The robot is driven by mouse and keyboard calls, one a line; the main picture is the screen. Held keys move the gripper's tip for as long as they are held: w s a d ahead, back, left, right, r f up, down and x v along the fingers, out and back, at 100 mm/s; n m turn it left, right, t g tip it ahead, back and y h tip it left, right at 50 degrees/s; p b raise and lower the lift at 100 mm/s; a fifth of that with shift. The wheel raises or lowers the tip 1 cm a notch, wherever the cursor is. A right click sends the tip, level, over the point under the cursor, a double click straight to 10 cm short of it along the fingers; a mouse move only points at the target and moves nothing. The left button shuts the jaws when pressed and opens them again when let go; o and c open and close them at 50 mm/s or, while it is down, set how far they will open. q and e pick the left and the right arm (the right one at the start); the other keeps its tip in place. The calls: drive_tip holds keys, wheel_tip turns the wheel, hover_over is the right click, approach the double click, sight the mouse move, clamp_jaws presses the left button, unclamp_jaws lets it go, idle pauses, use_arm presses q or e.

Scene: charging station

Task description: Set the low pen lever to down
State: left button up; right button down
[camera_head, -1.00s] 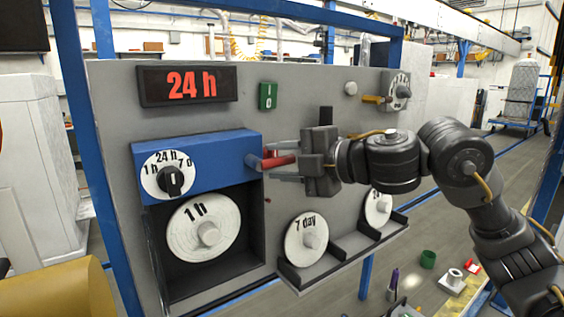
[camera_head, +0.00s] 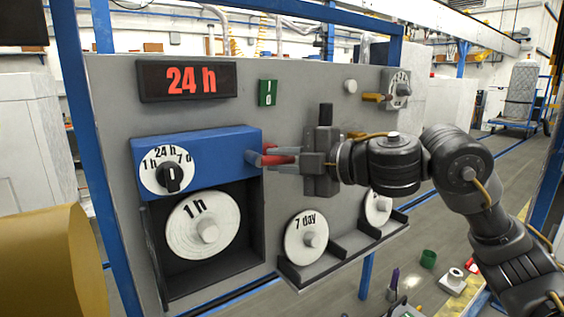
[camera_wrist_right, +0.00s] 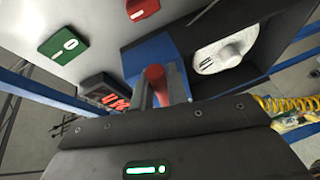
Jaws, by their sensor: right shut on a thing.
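The pen lever, with a red grip (camera_head: 276,160), sticks out from the right side of the blue recorder housing (camera_head: 205,155). My right gripper (camera_head: 274,162) reaches in from the right and is shut on the red lever. In the right wrist view, the red lever (camera_wrist_right: 154,73) shows between the two fingers, in front of the blue housing (camera_wrist_right: 150,55). Its exact tilt is hard to tell. Under the housing a white 1 h disc (camera_head: 203,225) sits in a dark recess. My left gripper does not show.
The grey panel carries a red 24 h display (camera_head: 187,81), a green switch plate (camera_head: 267,93), a selector dial (camera_head: 168,172) and another dial with a yellow handle (camera_head: 397,90). A shelf (camera_head: 335,262) below holds a 7 day disc (camera_head: 304,238) and another disc (camera_head: 378,207).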

drive_tip(key=m+b, duration=0.1)
drive_tip(key=f+m+y, duration=0.1)
drive_tip(key=shift+s+a+f+m+t+b, duration=0.1)
drive_tip(key=shift+a+f+m+t+b, duration=0.05)
drive_tip(key=shift+f+m+t+b, duration=0.2)
drive_tip(key=shift+s+a+f+m+t+y+b, duration=0.15)
drive_tip(key=shift+m+t+y+b, duration=0.15)
drive_tip(key=shift+m, duration=0.55)
drive_tip(key=shift+s+a+f+m+t+y+b, duration=0.1)
drive_tip(key=shift+a+f+m+t+y+b, duration=0.15)
drive_tip(key=shift+m, duration=0.55)
drive_tip(key=shift+d, duration=0.1)
drive_tip(key=c, duration=1.4)
unclamp_jaws()
drive_tip(key=shift+o, duration=0.2)
drive_tip(key=b+v, duration=0.2)
drive_tip(key=v, duration=0.8)
drive_tip(key=shift+d, duration=0.35)
